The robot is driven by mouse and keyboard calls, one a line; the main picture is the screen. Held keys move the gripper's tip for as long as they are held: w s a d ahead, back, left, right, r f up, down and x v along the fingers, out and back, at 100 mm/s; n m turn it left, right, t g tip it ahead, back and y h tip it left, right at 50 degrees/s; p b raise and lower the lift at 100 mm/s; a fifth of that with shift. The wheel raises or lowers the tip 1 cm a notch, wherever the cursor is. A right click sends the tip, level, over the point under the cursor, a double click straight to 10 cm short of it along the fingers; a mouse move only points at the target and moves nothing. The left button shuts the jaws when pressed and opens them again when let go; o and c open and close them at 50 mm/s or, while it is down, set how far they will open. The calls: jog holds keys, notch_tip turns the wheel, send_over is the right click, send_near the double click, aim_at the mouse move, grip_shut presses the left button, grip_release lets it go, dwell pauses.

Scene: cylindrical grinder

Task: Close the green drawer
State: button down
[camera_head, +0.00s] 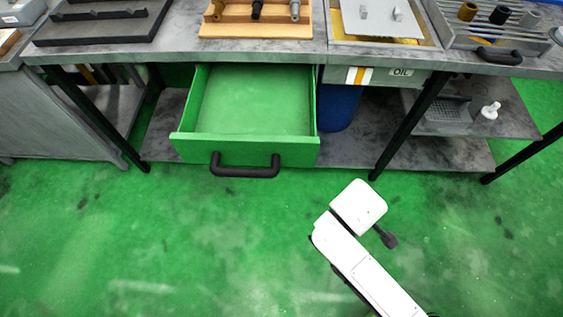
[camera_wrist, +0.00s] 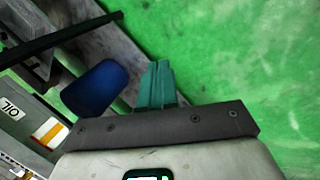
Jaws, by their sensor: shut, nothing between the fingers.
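The green drawer (camera_head: 250,100) is pulled well out from under the workbench and looks empty inside. Its black handle (camera_head: 245,168) is on the front panel, facing me. My gripper (camera_wrist: 158,66) shows in the wrist view with its teal fingers together and nothing between them. In the head view the white end of my arm is over the floor, in front and to the right of the drawer, apart from the handle. The fingers are not clear there. The drawer cannot be made out in the wrist view.
A blue bin (camera_head: 338,106) stands under the bench just right of the drawer; it also shows in the wrist view (camera_wrist: 95,88). A black bench leg (camera_head: 408,125) is further right. The green floor (camera_head: 190,245) in front of the drawer is clear.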

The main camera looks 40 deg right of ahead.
jog(key=w+a+r+n+t+h+b, duration=0.1)
jog(key=w+a+n+t+h, duration=0.45)
jog(key=n, duration=0.75)
jog(key=w+a+r+n+t+h+b, duration=0.1)
jog(key=w+a+n+t+h, duration=0.15)
jog(key=a+n+t, duration=0.8)
jog(key=w+d+g, duration=0.1)
jog(key=w+d, duration=0.2)
jog(key=w+d+n+p, duration=0.1)
jog(key=w+d, duration=0.3)
jog(key=w+d+g, duration=0.1)
jog(key=w+d, duration=0.2)
jog(key=w, duration=0.1)
jog(key=shift+w+d+f+n+g, duration=0.15)
jog(key=shift+d+f+n+g, duration=0.15)
jog(key=shift+d, duration=0.1)
jog(key=b, duration=1.3)
send_near(292, 97)
jog(key=w+d+r, duration=0.1)
jog(key=w+d, duration=0.1)
jog(key=w+d+r, duration=0.4)
jog(key=w, duration=0.1)
jog(key=shift+w, duration=0.1)
jog(key=shift+w+d+b, duration=0.25)
jog(key=shift+d+b, duration=0.05)
jog(key=shift+b, duration=0.05)
jog(key=shift+w+r, duration=0.25)
jog(key=shift+r, duration=0.05)
